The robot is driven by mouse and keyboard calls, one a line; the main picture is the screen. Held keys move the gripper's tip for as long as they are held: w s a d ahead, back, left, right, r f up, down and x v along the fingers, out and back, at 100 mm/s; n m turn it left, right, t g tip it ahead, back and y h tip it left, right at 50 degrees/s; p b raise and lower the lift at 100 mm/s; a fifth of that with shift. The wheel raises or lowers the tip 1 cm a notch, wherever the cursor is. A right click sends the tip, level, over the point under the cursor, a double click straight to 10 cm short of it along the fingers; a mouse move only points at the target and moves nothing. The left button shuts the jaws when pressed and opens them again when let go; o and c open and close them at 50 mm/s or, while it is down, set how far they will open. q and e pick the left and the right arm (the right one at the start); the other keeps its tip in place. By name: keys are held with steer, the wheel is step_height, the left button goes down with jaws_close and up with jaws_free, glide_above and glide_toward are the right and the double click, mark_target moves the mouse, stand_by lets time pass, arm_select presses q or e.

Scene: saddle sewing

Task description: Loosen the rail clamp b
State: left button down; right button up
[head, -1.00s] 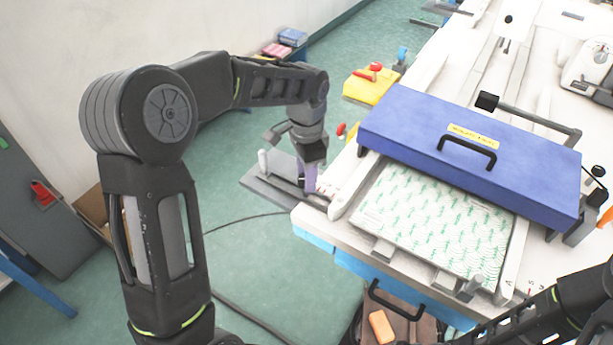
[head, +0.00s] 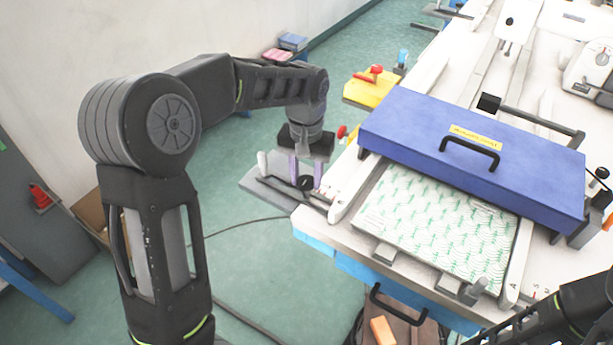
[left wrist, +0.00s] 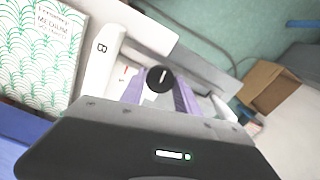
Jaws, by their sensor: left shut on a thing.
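Rail clamp b shows as a round black knob (head: 306,183) with a white line on its top, at the left end of the white table. My left gripper (head: 306,174) points down over it, with one purple finger on each side, shut on the knob. In the left wrist view, the knob (left wrist: 160,79) sits between the purple fingers (left wrist: 160,92). The white rail marked B (left wrist: 101,60) lies beside it. The lower part of the clamp is hidden by the fingers. My right arm shows at the lower right, but its gripper is out of view.
A blue cover (head: 470,155) with a black handle spans the table to the right. A green-patterned sheet (head: 435,225) lies in front of it. A yellow block (head: 372,88) with a red lever stands behind. Open floor (head: 240,235) lies left of the table.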

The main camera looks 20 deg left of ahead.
mark_target(306, 180)
arm_select(q)
steer(key=shift+n, duration=0.8)
steer(key=c, duration=0.9)
jaws_free()
step_height(306, 180, up, 8)
steer(key=shift+f+b, duration=0.1)
steer(key=shift+b, duration=0.25)
